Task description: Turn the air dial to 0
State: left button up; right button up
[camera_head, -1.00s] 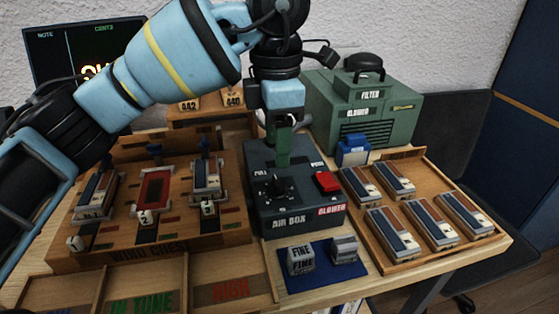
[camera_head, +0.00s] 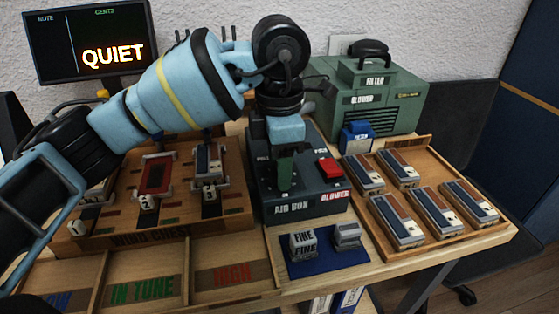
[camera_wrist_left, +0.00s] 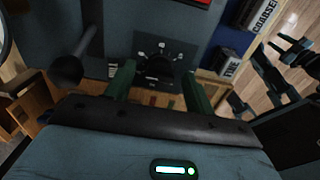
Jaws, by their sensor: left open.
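The air box (camera_head: 300,207) is a dark grey box with a red blower button (camera_head: 330,170) on its top right. The air dial (camera_wrist_left: 157,67) shows in the left wrist view as a dark knob on a black plate with white marks; I cannot read its setting. In the head view my gripper largely hides it. My left gripper (camera_wrist_left: 159,80) is open, pointing down over the air box, with its green fingers on either side of the knob. I cannot tell whether they touch it. It also shows in the head view (camera_head: 286,178). My right gripper is not seen.
The wind chest (camera_head: 170,205) stands left of the air box. A wooden tray (camera_head: 400,248) of several reed blocks is at right. The green blower (camera_head: 400,110) stands behind. A screen (camera_head: 90,45) reads QUIET.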

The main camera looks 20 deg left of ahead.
pick_arm(q)
jog(key=c, duration=1)
jog(key=shift+o, duration=0.2)
